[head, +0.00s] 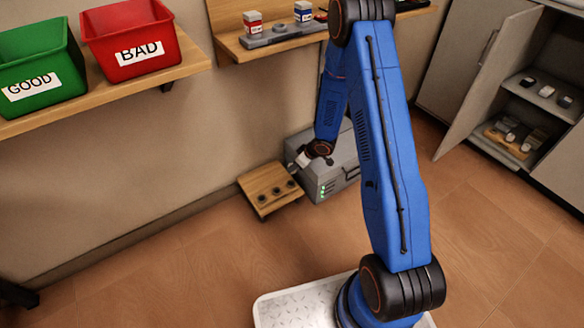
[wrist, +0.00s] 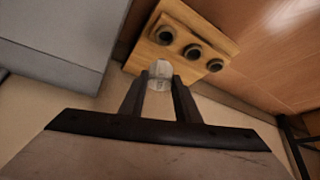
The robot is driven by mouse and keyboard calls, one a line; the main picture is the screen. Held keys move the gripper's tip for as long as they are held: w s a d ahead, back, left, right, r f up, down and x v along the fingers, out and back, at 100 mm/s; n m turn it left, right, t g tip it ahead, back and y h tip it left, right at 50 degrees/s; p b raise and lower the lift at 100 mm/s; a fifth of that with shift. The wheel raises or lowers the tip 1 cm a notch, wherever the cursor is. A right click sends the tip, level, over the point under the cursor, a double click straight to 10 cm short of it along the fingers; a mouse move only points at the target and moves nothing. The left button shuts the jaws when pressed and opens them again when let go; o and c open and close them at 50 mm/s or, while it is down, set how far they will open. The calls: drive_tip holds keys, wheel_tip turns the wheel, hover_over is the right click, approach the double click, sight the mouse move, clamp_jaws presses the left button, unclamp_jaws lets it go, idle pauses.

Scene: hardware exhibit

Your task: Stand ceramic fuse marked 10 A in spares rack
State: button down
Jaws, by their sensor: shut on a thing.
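My gripper (wrist: 160,88) is shut on a small pale, whitish fuse (wrist: 160,69), which shows between its fingertips in the wrist view. No marking on it can be read. In the head view my gripper (head: 303,160) is beside the grey box and above the low wooden rack, and the fuse is too small to make out there. The wooden rack (head: 262,181) has three dark round sockets that look empty; it also shows in the wrist view (wrist: 207,28). The fuse appears in front of the rack's near edge; whether it touches cannot be told.
A grey metal box (head: 322,184) with green lights stands right beside the rack. An open cabinet (head: 480,95) at right holds several small parts and another wooden holder (head: 515,143). Green GOOD (head: 38,62) and red BAD (head: 130,40) bins sit on a shelf. Floor in front is clear.

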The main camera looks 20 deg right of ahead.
drive_tip(key=shift+a+f+n, duration=0.35)
drive_tip(key=shift+f+n, duration=0.05)
drive_tip(key=shift+n, duration=0.3)
drive_tip(key=shift+f, duration=2.65)
drive_tip(key=shift+f, duration=1.15)
idle(0.9)
drive_tip(key=c, duration=0.8)
unclamp_jaws()
drive_tip(key=shift+o, duration=0.2)
drive_tip(key=shift+r, duration=0.1)
drive_tip(key=shift+r, duration=3.4)
